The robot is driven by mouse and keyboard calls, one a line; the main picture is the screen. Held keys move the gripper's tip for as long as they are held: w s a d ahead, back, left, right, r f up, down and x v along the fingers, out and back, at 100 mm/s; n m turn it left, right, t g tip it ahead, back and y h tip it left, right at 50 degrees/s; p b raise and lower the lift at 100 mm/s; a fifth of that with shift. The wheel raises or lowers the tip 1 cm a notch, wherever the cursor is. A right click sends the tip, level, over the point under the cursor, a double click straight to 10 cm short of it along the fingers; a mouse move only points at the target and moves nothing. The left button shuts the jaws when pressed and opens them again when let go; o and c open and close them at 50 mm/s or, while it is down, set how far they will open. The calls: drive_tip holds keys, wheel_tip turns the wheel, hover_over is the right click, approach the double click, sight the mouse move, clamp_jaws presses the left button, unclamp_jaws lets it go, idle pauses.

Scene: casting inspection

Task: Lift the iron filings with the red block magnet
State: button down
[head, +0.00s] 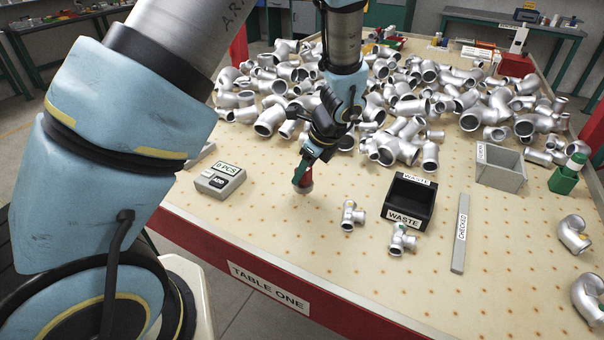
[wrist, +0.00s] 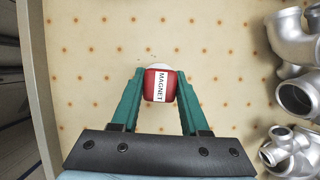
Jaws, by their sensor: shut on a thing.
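My gripper (head: 305,172) is shut on the red block magnet (wrist: 153,86), which carries a white MAGNET label. The magnet sits between the two green fingers and also shows in the head view (head: 303,187), low over the perforated tabletop. I cannot tell whether it touches the table. A pale, whitish end shows at the magnet's far side in the wrist view. A few tiny brownish specks (wrist: 151,56), possibly iron filings, lie just beyond it. No larger pile of filings is visible; any under the magnet are hidden.
A grey counter box (head: 220,180) stands left of my gripper. Silver pipe fitting (head: 352,215) and another fitting (head: 402,239) lie to the right, near the black WASTE bin (head: 408,219). A grey CHECKED bar (head: 461,235) lies further right. Many castings (head: 410,105) crowd behind.

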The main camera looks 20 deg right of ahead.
drive_tip(key=shift+r+p, duration=2)
drive_tip(key=shift+r, duration=0.55)
